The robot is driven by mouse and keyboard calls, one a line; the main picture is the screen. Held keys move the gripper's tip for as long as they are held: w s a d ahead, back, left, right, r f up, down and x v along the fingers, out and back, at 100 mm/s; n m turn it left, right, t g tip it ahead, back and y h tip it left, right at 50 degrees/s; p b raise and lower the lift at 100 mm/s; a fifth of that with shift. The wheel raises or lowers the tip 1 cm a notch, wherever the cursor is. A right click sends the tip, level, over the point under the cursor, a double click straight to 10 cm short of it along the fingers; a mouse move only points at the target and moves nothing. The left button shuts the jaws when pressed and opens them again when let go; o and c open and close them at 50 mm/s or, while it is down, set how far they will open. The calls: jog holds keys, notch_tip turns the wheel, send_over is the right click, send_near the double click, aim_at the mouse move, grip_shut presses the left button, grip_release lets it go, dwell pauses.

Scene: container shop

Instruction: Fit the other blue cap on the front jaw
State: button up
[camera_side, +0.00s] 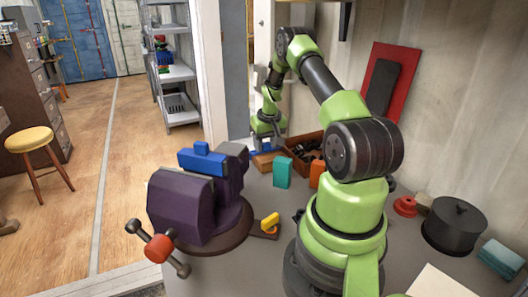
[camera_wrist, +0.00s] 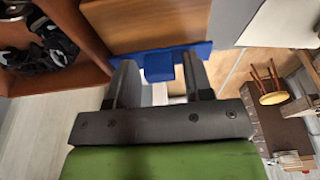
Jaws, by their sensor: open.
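The loose blue cap (camera_wrist: 195,52) lies against a wooden block (camera_wrist: 145,22) in the wrist view. My gripper (camera_wrist: 158,85) is open, with its fingers on either side of the cap's raised middle tab. In the side view my gripper (camera_side: 266,138) is low over the bench at the back, and only a little of this cap (camera_side: 263,148) shows. The purple vise stands at centre left, its front jaw (camera_side: 180,207) bare on top. Another blue cap (camera_side: 203,162) sits just behind it, apparently on the rear jaw (camera_side: 238,163).
A teal block (camera_side: 283,172), an orange block (camera_side: 317,173) and an open wooden bin (camera_side: 306,148) stand near my gripper. A yellow piece (camera_side: 270,222) lies beside the vise. A black pot (camera_side: 454,228) is at right. The vise handle (camera_side: 158,248) sticks out in front.

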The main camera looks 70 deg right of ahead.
aim_at(266, 143)
jog(key=shift+c, duration=0.2)
jog(key=c, duration=0.7)
jog(key=shift+o, duration=0.2)
jog(key=shift+r, duration=2.5)
jog(key=shift+r, duration=0.1)
